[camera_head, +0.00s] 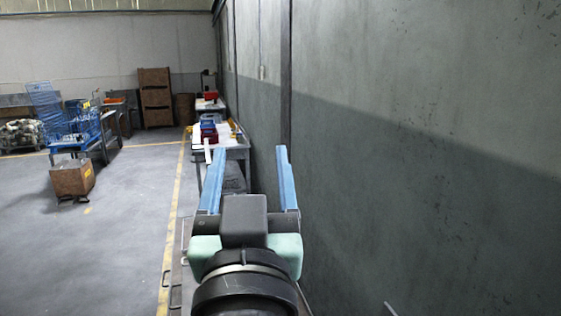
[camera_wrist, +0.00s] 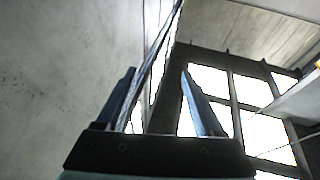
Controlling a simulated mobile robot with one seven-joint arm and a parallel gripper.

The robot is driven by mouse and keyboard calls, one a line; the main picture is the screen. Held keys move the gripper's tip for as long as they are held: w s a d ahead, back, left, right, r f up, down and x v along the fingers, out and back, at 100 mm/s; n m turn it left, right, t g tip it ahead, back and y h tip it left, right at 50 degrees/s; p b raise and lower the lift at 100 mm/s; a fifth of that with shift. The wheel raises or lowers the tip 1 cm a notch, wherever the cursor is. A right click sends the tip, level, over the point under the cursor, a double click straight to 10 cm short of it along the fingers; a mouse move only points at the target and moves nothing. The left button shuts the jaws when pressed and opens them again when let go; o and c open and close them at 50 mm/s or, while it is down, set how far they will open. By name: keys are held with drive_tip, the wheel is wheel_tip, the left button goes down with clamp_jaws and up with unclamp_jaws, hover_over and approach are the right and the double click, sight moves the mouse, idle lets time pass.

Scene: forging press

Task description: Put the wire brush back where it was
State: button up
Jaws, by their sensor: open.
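My gripper (camera_head: 247,170) is open, its two blue fingers spread with nothing between them. It points away from me along the grey wall, in front of the workbenches in the head view. In the wrist view my gripper (camera_wrist: 157,85) also shows apart fingers against the wall, windows and ceiling. I cannot make out a wire brush in either view; small items on the far bench are too distant to tell.
A long workbench (camera_head: 238,147) with red, blue and white items stands along the wall (camera_head: 420,130) on the right. A blue wire basket (camera_head: 62,122) and a brown box (camera_head: 72,178) are at the left. The floor (camera_head: 125,220) between is clear.

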drive_tip(key=s+d+r+t+h, duration=0.1)
drive_tip(key=s+d+r+t, duration=0.2)
drive_tip(key=s+r, duration=0.6)
wheel_tip(320, 180, up, 4)
drive_tip(key=t, duration=0.2)
drive_tip(key=shift+s+r+m+t+h, duration=0.15)
drive_tip(key=shift+s+m+t+h, duration=0.15)
drive_tip(key=shift+t, duration=0.1)
drive_tip(key=shift+d, duration=0.1)
